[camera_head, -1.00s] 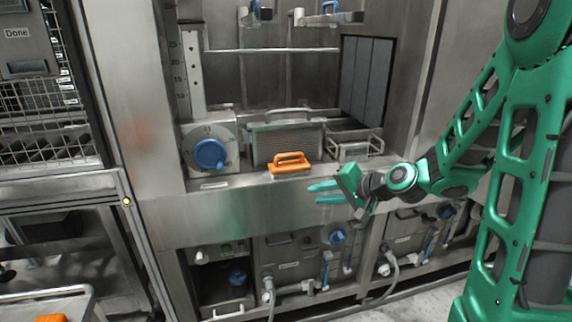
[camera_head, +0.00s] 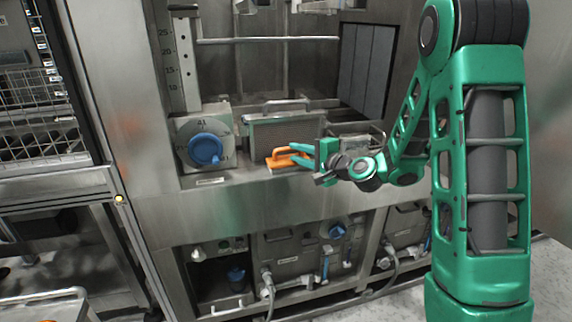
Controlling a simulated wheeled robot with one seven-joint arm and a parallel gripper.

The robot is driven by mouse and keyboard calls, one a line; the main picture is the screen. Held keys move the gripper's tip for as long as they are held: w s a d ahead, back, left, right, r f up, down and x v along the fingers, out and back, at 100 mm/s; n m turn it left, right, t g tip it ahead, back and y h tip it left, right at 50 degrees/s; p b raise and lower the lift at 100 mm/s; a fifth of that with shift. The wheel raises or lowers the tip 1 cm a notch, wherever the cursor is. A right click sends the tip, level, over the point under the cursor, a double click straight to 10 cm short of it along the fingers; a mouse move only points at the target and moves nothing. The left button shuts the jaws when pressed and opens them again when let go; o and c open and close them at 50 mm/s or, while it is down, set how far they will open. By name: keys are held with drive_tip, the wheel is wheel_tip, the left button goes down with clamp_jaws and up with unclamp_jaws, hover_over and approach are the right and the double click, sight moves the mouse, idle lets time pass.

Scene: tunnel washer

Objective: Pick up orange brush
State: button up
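The orange brush (camera_head: 281,161) lies on the steel ledge of the washer, in front of a perforated metal basket. It has a raised handle and a flat base. My gripper (camera_head: 301,155), with two teal fingers, reaches in from the right at the height of the brush. The fingers are apart, and their tips overlap the right end of the brush's handle in this view. I cannot tell whether they touch it. The fingers hide part of the brush's right side.
A blue dial (camera_head: 205,149) stands left of the brush on the ledge. The perforated basket (camera_head: 284,130) stands just behind it, and a small wire rack (camera_head: 355,138) is to the right behind my gripper. Below the ledge (camera_head: 220,198) are valves and hoses.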

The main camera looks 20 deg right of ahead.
sight(289, 149)
drive_tip(key=x, duration=0.4)
drive_tip(key=shift+w+a, duration=0.2)
drive_tip(key=shift+w, duration=0.2)
drive_tip(key=shift+c, duration=0.6)
clamp_jaws()
drive_tip(key=shift+r, duration=0.15)
